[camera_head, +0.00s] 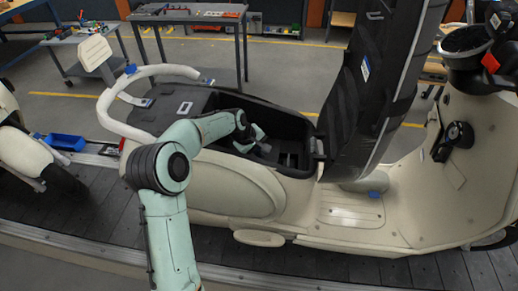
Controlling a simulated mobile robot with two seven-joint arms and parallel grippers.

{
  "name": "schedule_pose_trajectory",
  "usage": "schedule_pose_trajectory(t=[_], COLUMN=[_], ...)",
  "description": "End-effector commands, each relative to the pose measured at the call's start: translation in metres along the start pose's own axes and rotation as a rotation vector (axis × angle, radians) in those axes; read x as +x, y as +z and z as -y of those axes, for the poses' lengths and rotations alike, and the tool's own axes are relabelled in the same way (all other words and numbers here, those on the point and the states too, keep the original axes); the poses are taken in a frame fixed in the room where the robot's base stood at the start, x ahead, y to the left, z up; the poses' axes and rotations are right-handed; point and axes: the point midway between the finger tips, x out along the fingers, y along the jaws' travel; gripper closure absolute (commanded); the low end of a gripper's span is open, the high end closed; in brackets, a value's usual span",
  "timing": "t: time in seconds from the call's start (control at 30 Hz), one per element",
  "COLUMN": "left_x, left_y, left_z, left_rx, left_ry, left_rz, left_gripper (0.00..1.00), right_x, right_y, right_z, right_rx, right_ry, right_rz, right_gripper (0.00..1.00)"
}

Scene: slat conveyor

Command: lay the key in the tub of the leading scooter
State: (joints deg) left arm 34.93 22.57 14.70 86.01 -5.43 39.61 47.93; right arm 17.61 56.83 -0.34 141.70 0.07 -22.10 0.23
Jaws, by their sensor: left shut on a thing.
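The cream scooter (235,190) stands on the slat conveyor with its black seat (372,80) raised upright. Its black underseat tub (298,128) is open, with dividers in its floor. My left arm reaches across the scooter's side. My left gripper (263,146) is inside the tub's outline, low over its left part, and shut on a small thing. The key is too small and dark to make out between the fingers. I cannot tell whether it touches the tub floor. My right gripper is out of view.
Part of another cream scooter (22,150) stands at the left. A blue bin (66,142) lies beside the conveyor (98,215). The raised seat stands close to the right of the tub. Worktables (188,17) with parts are behind.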

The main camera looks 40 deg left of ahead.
Motion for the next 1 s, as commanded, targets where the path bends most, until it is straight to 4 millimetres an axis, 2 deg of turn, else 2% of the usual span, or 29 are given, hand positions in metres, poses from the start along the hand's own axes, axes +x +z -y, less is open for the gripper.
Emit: schedule_pose_trajectory(t=[0.13,0.17,0.23,0.53,0.67,0.77,1.0], left_x=[-0.001,-0.001,-0.001,0.0,-0.008,-0.024,-0.08], left_y=[0.0,0.0,0.0,0.0,0.0,0.0,0.0], left_z=[-0.001,-0.001,-0.001,0.002,0.002,0.001,-0.002], left_rx=[0.0,0.0,0.0,-0.001,-0.001,-0.001,0.0], left_ry=[0.001,0.001,0.001,-0.004,-0.005,-0.001,0.005], left_rz=[0.0,0.0,0.0,0.002,0.001,-0.002,-0.006], left_gripper=[1.0,0.79,0.56,0.56,0.56,0.56,0.56], right_x=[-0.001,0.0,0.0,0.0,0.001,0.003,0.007], right_y=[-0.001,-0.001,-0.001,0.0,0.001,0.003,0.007], right_z=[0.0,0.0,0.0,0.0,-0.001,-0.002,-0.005], right_rx=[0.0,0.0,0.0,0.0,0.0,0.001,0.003], right_ry=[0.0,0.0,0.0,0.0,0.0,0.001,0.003], right_rz=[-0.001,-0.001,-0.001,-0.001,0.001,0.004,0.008], right_gripper=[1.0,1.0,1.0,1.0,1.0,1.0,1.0])
